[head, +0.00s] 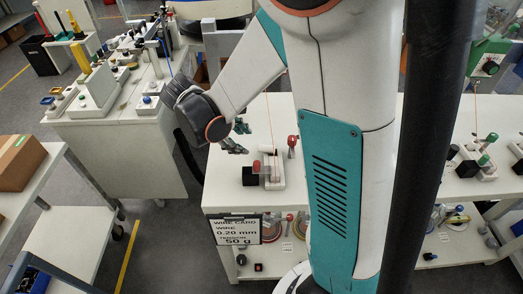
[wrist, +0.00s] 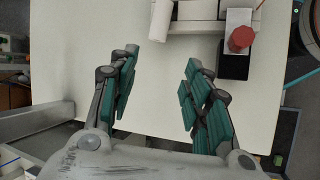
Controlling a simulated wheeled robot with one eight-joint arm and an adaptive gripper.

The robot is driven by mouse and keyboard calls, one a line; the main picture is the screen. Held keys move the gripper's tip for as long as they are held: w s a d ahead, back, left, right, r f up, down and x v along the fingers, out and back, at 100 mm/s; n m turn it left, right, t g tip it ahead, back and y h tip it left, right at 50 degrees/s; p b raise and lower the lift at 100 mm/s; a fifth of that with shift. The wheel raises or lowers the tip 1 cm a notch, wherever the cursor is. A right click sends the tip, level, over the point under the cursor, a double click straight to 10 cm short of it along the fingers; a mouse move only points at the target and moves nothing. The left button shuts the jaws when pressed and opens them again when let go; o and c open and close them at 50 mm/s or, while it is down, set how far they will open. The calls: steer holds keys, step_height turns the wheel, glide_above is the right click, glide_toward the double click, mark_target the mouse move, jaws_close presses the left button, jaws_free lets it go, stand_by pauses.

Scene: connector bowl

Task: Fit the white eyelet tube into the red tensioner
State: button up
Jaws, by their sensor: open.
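My gripper (head: 237,139) is open and empty above the left part of the white table. In the wrist view its two green-padded fingers (wrist: 162,62) stand wide apart with only bare tabletop between them. A white tube-like piece (wrist: 161,20), which looks like the eyelet tube, lies just beyond the fingertips at the top edge, partly cut off. To its right a red round knob (wrist: 241,39) sits over a black block. In the head view a small device with a red part (head: 256,166) stands right of and below my gripper. Which red part is the tensioner I cannot tell.
A red-topped post (head: 292,142) stands behind the device. A sign card (head: 238,231) hangs at the table front. The tabletop left of the device is mostly clear. Another white workbench (head: 125,140) with tools stands left, and a cardboard box (head: 18,162) sits nearer.

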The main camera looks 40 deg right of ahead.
mark_target(267, 149)
steer(key=shift+d+r+b+x, duration=0.15)
steer(key=shift+b+x, duration=0.25)
steer(key=shift+x, duration=0.75)
steer(key=shift+d+r+b+x, duration=0.15)
steer(key=shift+b+x, duration=0.3)
steer(key=shift+x, duration=0.65)
steer(key=shift+d+f+b+x, duration=0.15)
steer(key=shift+b+x, duration=0.25)
steer(key=shift+x, duration=0.75)
steer(key=shift+r, duration=0.2)
steer(key=shift+c, duration=0.4)
jaws_close()
